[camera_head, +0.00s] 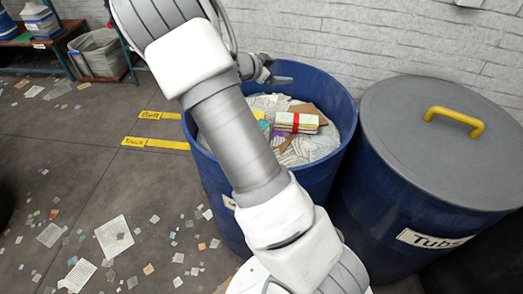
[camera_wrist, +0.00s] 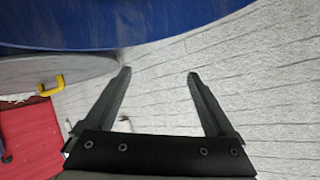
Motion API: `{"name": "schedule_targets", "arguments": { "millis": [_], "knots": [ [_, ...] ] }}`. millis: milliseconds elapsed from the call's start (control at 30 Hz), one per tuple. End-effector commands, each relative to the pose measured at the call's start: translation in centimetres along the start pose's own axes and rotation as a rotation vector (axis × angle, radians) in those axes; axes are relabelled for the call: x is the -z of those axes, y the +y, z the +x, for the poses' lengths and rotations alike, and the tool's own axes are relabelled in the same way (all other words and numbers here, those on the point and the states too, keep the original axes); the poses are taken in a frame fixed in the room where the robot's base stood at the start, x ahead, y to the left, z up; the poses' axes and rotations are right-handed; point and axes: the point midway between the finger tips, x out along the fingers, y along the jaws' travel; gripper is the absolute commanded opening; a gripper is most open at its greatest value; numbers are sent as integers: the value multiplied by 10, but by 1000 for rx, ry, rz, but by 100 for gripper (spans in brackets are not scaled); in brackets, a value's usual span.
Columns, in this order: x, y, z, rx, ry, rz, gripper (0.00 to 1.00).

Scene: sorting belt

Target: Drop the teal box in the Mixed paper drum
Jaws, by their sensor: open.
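An open blue drum (camera_head: 338,160) holds loose paper and a banded bundle. Its label is mostly hidden behind my arm, so I cannot read it. I cannot make out a teal box for sure; a small teal patch (camera_head: 264,126) shows among the papers, partly hidden by my arm. My gripper (camera_head: 270,72) is by the drum's far rim, near the wall. In the wrist view my gripper (camera_wrist: 159,74) is open, with nothing between its fingers. A blue drum side (camera_wrist: 150,22) fills the top of that view.
A blue drum labelled Tubs, with a grey lid (camera_head: 400,130) and yellow handle (camera_head: 455,121), stands right of the open drum. A pale brick wall (camera_head: 340,45) is behind. Paper scraps litter the floor at left. A grey bin (camera_head: 97,52) stands at the back left.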

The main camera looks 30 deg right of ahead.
Motion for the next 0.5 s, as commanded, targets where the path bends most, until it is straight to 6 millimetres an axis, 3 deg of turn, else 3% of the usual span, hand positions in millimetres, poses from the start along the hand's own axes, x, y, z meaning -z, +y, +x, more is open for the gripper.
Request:
{"name": "schedule_targets", "arguments": {
  "millis": [167, 267, 500],
  "knots": [
    [0, -1, -9, 2, -1, 3, 89],
    [-1, -1, -24, 4, -2, 2, 89],
    [-2, -1, -79, 6, -4, 1, 89]
  ]
}}
